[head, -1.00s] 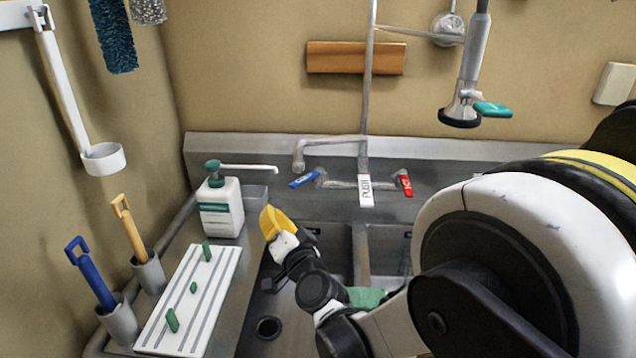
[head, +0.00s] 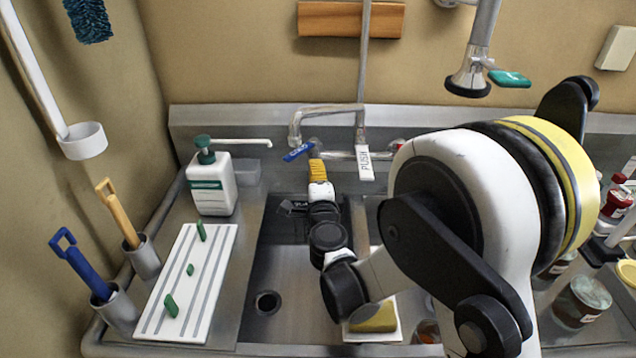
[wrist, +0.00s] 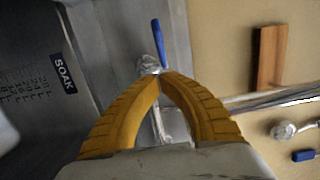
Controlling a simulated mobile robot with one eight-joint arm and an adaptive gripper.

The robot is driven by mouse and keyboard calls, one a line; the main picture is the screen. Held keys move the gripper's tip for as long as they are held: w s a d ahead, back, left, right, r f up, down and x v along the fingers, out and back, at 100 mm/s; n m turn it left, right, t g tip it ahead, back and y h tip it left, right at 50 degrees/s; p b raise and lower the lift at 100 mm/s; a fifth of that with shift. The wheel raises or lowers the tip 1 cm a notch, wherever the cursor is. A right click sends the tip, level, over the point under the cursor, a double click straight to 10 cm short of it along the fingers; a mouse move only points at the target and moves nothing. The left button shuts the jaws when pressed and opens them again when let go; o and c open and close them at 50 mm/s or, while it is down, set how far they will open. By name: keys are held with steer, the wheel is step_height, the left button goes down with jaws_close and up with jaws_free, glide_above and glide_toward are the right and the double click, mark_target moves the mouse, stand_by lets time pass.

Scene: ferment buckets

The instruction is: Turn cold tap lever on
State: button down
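The cold tap lever (head: 298,153) is blue and points out to the left from the tap body under the steel spout (head: 325,110). In the wrist view the lever (wrist: 157,42) shows just beyond my fingertips, at the top middle. My gripper (head: 315,163) has yellow ribbed fingers and is close to the lever's right end. In the wrist view the gripper's fingertips (wrist: 162,73) meet with nothing seen between them, in front of the metal tap joint. I cannot tell whether they touch it.
A white PUSH tag (head: 364,162) hangs right of my gripper. The red lever (head: 396,146) is partly hidden by my arm. A soap bottle (head: 211,184) stands on the left counter beside a white rack (head: 187,283). The sink basin (head: 290,270) lies below.

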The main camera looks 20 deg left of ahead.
mark_target(302, 149)
steer(key=shift+w+a+b, duration=0.2)
steer(key=shift+w+a, duration=0.1)
steer(key=shift+a, duration=0.55)
steer(key=shift+w+a+b, duration=0.2)
steer(key=shift+w+a, duration=0.05)
steer(key=shift+a, duration=0.6)
steer(key=shift+w+a, duration=0.2)
steer(key=shift+a, duration=1)
